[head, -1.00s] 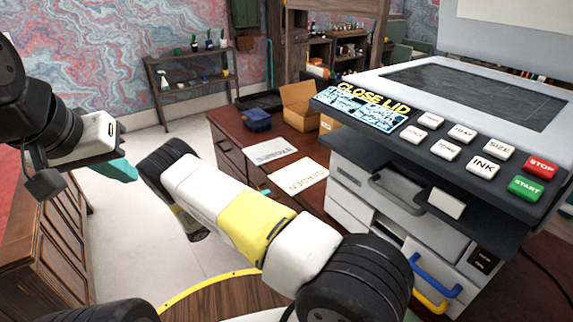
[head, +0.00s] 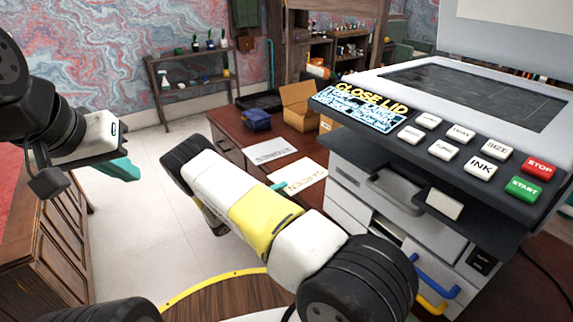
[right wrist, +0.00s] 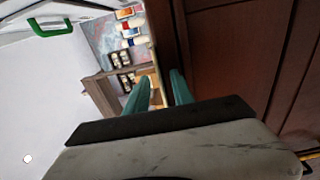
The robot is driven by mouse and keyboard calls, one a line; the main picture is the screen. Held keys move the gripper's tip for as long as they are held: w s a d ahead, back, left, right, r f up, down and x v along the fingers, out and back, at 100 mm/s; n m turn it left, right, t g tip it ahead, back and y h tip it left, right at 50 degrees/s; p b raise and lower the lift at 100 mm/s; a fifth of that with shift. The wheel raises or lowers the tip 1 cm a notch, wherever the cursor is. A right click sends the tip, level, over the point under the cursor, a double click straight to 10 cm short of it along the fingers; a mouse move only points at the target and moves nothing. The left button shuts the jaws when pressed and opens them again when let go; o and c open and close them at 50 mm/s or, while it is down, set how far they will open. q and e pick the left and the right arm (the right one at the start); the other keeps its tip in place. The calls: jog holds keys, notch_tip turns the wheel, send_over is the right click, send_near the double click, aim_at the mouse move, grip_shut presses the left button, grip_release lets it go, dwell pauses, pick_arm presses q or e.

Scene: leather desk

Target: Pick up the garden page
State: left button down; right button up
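The garden page (head: 308,171), a white sheet lettered GARDEN, lies flat on the reddish-brown desk (head: 235,128), left of the big copier. My right gripper (head: 278,187) is mostly hidden behind my own forearm; a teal fingertip shows at the page's near left edge. I cannot tell whether it touches the page. In the right wrist view the two teal fingers (right wrist: 160,88) stand apart with nothing seen between them, beside the dark wood of the desk. My left gripper (head: 120,169) hangs at the left over the floor, away from the desk; its opening is not clear.
A second lettered page (head: 268,152) lies just behind the garden page. An open cardboard box (head: 298,108), a dark blue object (head: 257,120) and a black tray (head: 258,101) stand further back. The grey copier (head: 385,185) closes off the right side.

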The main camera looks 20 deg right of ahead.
grip_shut()
